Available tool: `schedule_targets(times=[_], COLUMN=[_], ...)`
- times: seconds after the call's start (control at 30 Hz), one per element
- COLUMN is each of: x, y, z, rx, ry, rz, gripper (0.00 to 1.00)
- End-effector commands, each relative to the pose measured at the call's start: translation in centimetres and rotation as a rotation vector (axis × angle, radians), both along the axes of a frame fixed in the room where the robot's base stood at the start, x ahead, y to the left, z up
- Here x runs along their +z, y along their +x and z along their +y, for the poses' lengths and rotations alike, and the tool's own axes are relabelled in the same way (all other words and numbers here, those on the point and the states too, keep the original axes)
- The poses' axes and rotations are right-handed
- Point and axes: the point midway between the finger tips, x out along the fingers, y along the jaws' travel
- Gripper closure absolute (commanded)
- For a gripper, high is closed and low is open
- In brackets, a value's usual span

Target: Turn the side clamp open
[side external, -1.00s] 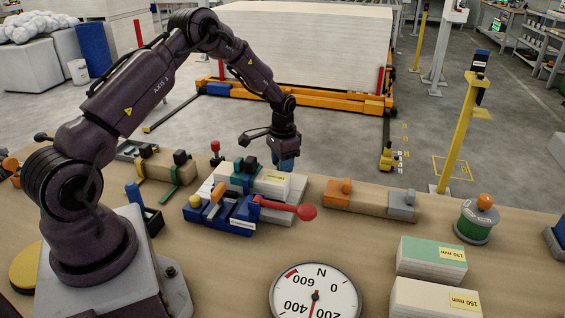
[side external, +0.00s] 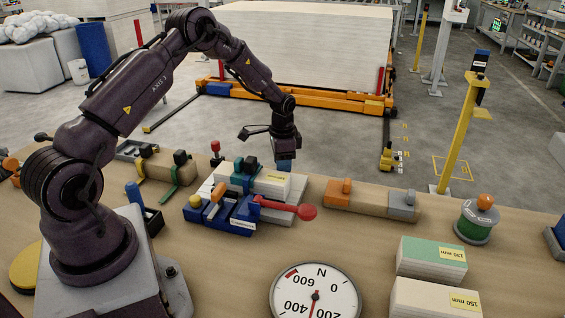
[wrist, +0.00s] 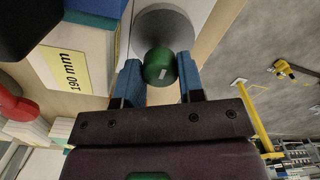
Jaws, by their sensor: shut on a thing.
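In the side external view my gripper (side external: 284,164) points down at the far side of the blue fixture (side external: 232,213), and the knob is hidden there. How far the clamp is turned cannot be told.
A white block labelled 190 mm (wrist: 72,68) sits beside the clamp. A red lever with a round end (side external: 306,212) sticks out right of the fixture. A wooden beam (side external: 367,201) lies further right. A dial (side external: 316,292) and stacked sheets (side external: 432,260) stand in front.

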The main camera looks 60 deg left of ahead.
Motion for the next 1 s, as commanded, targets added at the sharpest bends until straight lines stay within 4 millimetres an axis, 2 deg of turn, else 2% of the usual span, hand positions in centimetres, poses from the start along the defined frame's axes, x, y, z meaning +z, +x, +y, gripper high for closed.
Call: schedule_targets(times=[0.07, 0.1, 0.2, 0.57, 0.77, 1.0], x=[0.12, 0.12, 0.10, -0.02, -0.04, -0.01], y=[0.01, 0.01, 0.02, -0.02, 0.03, 0.05], z=[0.00, 0.00, 0.00, -0.11, -0.20, -0.10], rx=[-0.002, -0.002, -0.001, 0.046, 0.272, 0.643], ry=[0.001, 0.001, 0.001, -0.001, -0.001, 0.001], rz=[0.001, 0.001, 0.000, 0.002, 0.002, 0.001], gripper=[0.88, 0.60, 0.39, 0.39, 0.39, 0.39])
